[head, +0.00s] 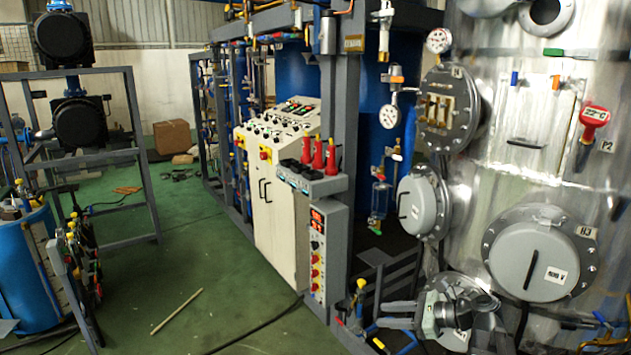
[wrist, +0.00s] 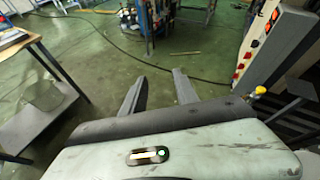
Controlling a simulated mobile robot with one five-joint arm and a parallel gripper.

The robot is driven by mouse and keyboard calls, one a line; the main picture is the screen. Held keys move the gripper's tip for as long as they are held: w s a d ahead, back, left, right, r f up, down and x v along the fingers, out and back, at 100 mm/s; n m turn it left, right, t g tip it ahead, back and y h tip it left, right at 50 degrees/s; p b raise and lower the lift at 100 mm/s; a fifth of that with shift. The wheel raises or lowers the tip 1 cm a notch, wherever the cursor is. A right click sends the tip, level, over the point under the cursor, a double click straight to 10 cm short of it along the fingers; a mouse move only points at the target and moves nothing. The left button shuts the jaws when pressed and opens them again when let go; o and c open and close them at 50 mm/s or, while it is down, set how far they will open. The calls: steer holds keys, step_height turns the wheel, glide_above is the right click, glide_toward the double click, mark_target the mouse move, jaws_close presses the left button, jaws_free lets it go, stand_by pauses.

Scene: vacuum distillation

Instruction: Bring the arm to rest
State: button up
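My gripper (head: 397,314) shows at the lower right of the head view, in front of the steel vessel and pointing left. Its two grey fingers are apart with nothing between them. In the wrist view my gripper (wrist: 159,88) also shows open and empty, with the green floor visible between and beyond the fingers. My arm behind it is partly hidden against the vessel's lower part.
A steel vessel (head: 545,210) with round hatches stands at the right. A white control cabinet (head: 272,200) and a grey switch box (head: 328,250) stand left of my gripper. A table (wrist: 40,125) is at the wrist view's left. Green floor (head: 190,270) is mostly clear, with a thin stick and cables.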

steer(key=s+a+f+n+g+h+p, duration=0.1)
steer(key=s+a+f+n+g+h, duration=0.25)
steer(key=a+n, duration=0.3)
steer(key=s+a+f+n+g+h+p, duration=0.1)
steer(key=s+a+f+n+g+h, duration=0.15)
steer(key=a+f+n, duration=0.4)
steer(key=s+d+f+n+h, duration=0.2)
steer(key=d+n+h, duration=0.3)
steer(key=d+n, duration=0.3)
steer(key=shift+s+d+n+h, duration=0.2)
steer(key=shift+s+n+h, duration=0.15)
steer(key=shift+s, duration=0.2)
steer(key=shift+f, duration=0.1)
